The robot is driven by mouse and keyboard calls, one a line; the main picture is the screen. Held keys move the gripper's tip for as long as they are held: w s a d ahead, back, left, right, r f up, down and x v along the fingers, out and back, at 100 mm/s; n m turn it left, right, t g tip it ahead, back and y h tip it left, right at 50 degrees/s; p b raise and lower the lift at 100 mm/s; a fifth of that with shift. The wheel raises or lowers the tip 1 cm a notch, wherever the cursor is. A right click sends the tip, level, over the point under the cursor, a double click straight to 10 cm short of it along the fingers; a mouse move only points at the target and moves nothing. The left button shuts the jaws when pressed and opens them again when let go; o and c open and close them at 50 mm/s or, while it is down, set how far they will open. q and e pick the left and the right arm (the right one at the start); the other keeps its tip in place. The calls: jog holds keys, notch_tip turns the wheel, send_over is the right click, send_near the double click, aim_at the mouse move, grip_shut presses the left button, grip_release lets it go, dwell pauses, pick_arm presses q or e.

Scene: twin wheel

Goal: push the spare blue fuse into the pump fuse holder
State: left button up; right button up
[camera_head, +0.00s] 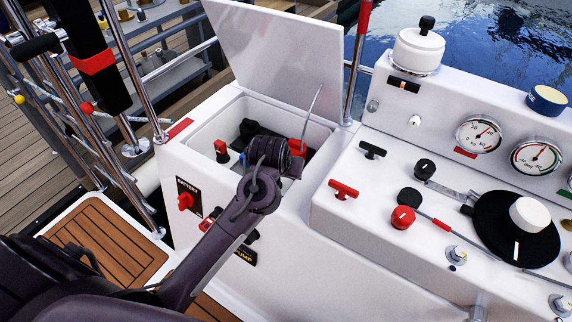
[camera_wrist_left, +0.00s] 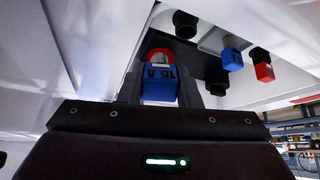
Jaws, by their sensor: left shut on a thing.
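My left gripper (camera_head: 292,166) reaches into the open locker in the head view, its fingers mostly hidden behind its own wrist. In the left wrist view it is shut on the blue fuse (camera_wrist_left: 160,86), which is marked 15 A and sits upright between the fingers. A red and grey round part (camera_wrist_left: 160,58) shows right behind the fuse; I cannot tell whether the fuse touches it or whether it is the pump fuse holder. A red part (camera_head: 297,147) shows beside the gripper in the head view. My right gripper is not in view.
The locker's white lid (camera_head: 275,50) stands open behind the arm. Inside are a red-capped post (camera_head: 221,150), a blue post (camera_wrist_left: 232,59) and black knobs (camera_wrist_left: 186,24). The locker's white rim surrounds the gripper closely. A red battery switch (camera_head: 186,201) is on the front wall.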

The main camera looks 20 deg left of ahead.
pick_arm(q)
jog(key=w+a+n+g+p, duration=0.55)
jog(key=a+n+p, duration=0.2)
jog(key=p, duration=0.35)
jog(key=r+n+p, duration=0.1)
jog(key=n+p, duration=0.1)
jog(key=d+r+n+h+p, duration=0.1)
jog(key=r+n+p, duration=0.1)
jog(key=p, duration=0.1)
jog(key=d+r+n+p, duration=0.1)
jog(key=n+p, duration=0.1)
jog(key=p, duration=0.1)
jog(key=shift+s+d+r+n+g+h, duration=0.1)
jog(key=shift+d+r+n+g+h, duration=0.05)
jog(key=shift+r+n+g+h, duration=0.15)
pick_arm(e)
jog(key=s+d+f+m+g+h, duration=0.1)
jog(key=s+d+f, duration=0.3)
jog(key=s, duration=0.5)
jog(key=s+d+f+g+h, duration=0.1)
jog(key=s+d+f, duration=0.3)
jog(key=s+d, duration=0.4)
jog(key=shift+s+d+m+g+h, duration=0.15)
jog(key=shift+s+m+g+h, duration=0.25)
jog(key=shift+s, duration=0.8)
